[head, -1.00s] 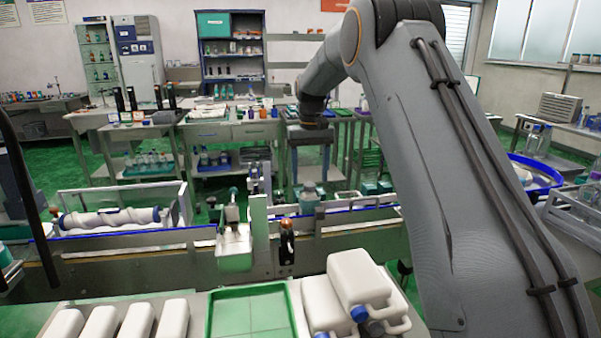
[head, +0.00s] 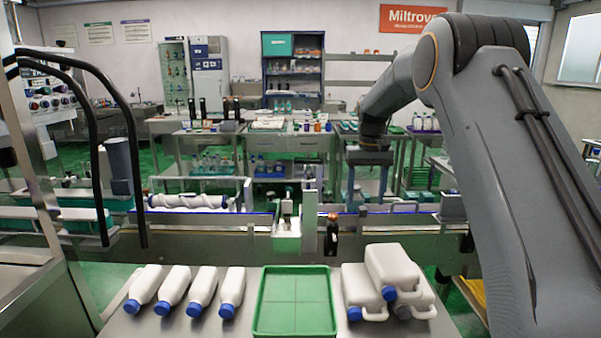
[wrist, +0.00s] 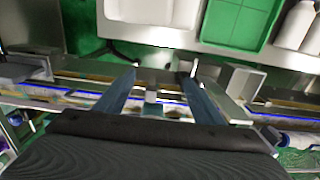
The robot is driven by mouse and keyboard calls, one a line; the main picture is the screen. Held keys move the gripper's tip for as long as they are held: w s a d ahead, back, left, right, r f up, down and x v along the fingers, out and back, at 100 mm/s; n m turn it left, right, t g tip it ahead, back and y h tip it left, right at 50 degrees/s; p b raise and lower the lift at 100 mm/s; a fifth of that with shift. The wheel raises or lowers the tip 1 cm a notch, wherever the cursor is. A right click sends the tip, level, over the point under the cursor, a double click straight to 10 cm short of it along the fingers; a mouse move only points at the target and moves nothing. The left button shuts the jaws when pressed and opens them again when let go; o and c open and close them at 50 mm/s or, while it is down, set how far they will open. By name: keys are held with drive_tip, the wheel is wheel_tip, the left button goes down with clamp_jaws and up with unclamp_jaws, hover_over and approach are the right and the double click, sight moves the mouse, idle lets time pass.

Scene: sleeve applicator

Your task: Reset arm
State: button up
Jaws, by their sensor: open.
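My arm (head: 500,150) rises on the right of the head view and bends over the conveyor line. My gripper (head: 369,190) hangs from its end, fingers pointing down. In the wrist view my gripper (wrist: 160,78) has its two blue-grey fingers spread wide, with nothing held between them. Beyond the fingertips the wrist view shows the conveyor rail (wrist: 80,88). The front bench's green tray (wrist: 240,20) and white jugs (wrist: 155,12) lie near the top edge of that view, apart from the fingers.
The front bench holds several white bottles with blue caps (head: 202,290), the green tray (head: 295,300) and stacked white jugs (head: 385,280). The conveyor (head: 180,245) crosses behind it with a small fixture (head: 287,230). A black-railed machine frame (head: 110,180) stands left.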

drive_tip(key=s+f, duration=0.3)
drive_tip(key=s, duration=1)
drive_tip(key=s+f, duration=0.3)
drive_tip(key=s, duration=1)
drive_tip(key=s+f+t, duration=0.1)
drive_tip(key=s+f, duration=0.2)
drive_tip(key=s, duration=1)
drive_tip(key=shift+s+f, duration=0.15)
